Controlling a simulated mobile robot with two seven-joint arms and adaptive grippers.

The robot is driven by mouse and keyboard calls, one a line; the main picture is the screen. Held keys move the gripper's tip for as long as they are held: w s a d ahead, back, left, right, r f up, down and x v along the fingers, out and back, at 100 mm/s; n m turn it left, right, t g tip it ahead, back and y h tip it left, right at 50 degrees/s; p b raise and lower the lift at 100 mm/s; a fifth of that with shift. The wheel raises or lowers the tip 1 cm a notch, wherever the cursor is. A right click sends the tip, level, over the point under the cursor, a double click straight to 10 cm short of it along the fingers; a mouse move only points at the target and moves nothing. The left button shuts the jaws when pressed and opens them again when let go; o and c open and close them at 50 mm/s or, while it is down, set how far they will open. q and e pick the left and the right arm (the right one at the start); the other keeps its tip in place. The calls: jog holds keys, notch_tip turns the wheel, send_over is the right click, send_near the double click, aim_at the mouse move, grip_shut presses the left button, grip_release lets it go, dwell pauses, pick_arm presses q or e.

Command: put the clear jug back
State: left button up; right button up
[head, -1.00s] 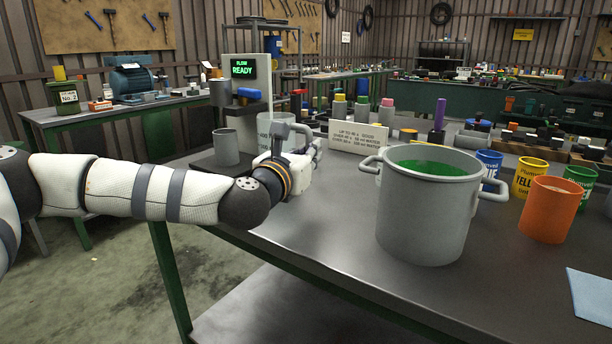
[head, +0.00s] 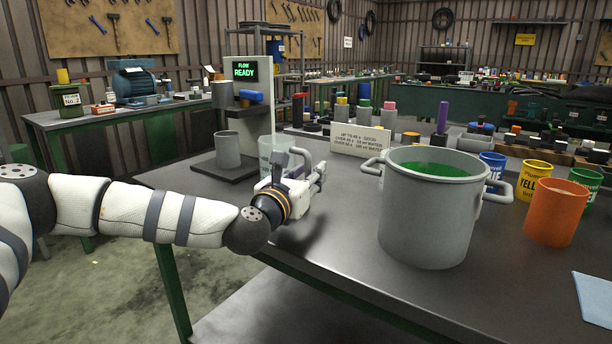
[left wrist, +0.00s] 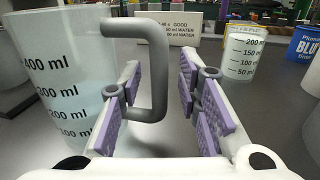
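The clear jug (head: 268,158) stands at the table's left part, beside the dispenser's base, partly hidden by my left gripper (head: 318,178). In the left wrist view the jug (left wrist: 62,75) appears upright at the left, with ml marks and a grey handle (left wrist: 159,70). My left gripper (left wrist: 158,112) is open, its purple-padded fingers spread apart. The handle's upright bar shows in the gap between them, with space on the finger sides. My right gripper is out of view.
The dispenser (head: 246,100) reads "FLOW READY"; a grey cup (head: 228,150) stands on its base. A large grey pot (head: 428,220) with green liquid stands to the right, near an orange cup (head: 553,212). A small clear beaker (left wrist: 243,54) and a sign (head: 360,140) lie beyond the gripper.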

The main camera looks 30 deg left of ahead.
pick_arm(q)
jog(key=s, duration=0.4)
jog(key=s+d, duration=0.1)
jog(key=s, duration=0.7)
jog(key=shift+d, duration=0.3)
jog(key=shift+f, duration=0.15)
